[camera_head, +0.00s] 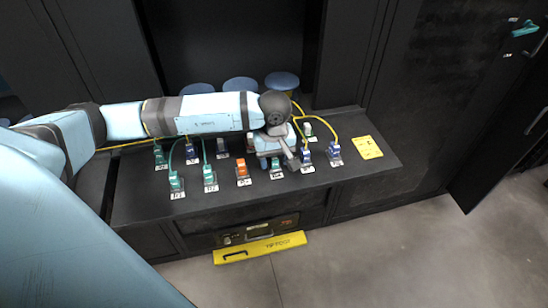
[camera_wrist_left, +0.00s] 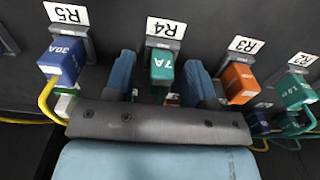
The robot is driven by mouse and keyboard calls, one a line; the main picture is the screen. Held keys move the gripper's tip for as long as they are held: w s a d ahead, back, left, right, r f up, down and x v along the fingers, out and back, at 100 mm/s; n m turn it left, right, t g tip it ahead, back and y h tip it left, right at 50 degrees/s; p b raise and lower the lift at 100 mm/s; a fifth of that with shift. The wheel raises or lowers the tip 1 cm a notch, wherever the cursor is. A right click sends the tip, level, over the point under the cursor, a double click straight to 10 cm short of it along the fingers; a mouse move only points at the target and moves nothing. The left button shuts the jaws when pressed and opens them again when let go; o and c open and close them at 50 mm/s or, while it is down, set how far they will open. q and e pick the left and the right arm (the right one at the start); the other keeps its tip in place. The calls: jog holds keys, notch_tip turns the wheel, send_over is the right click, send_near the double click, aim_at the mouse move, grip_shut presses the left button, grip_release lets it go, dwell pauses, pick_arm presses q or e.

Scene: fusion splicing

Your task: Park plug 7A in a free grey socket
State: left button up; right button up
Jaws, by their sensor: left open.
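Plug 7A (camera_wrist_left: 161,70) is a teal block marked 7A, seated in the holder labelled R4 (camera_wrist_left: 166,30). My left gripper (camera_wrist_left: 162,78) is open, with one blue finger on each side of plug 7A. A gap shows between each finger and the plug. In the head view my left gripper (camera_head: 285,154) is over the front row of the bench, and plug 7A (camera_head: 276,166) shows just below it. A grey block (camera_head: 222,148) stands in the back row; I cannot tell for sure that it is a free socket. My right gripper is out of view.
Blue plug 30A (camera_wrist_left: 62,62) at R5 and an orange plug (camera_wrist_left: 239,82) at R3 flank plug 7A closely. A teal plug (camera_wrist_left: 296,94) is at R2. Yellow and green cables run among the plugs. A yellow card (camera_head: 367,147) lies on the bench's right end.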

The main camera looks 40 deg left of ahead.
pick_arm(q)
jog(key=shift+r, duration=0.15)
notch_tip(320, 180, up, 14)
jog(key=shift+f+b, duration=0.25)
jog(key=shift+b, duration=0.1)
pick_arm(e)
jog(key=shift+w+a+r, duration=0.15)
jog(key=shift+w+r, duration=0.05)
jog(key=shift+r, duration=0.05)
pick_arm(q)
jog(key=shift+s, duration=0.1)
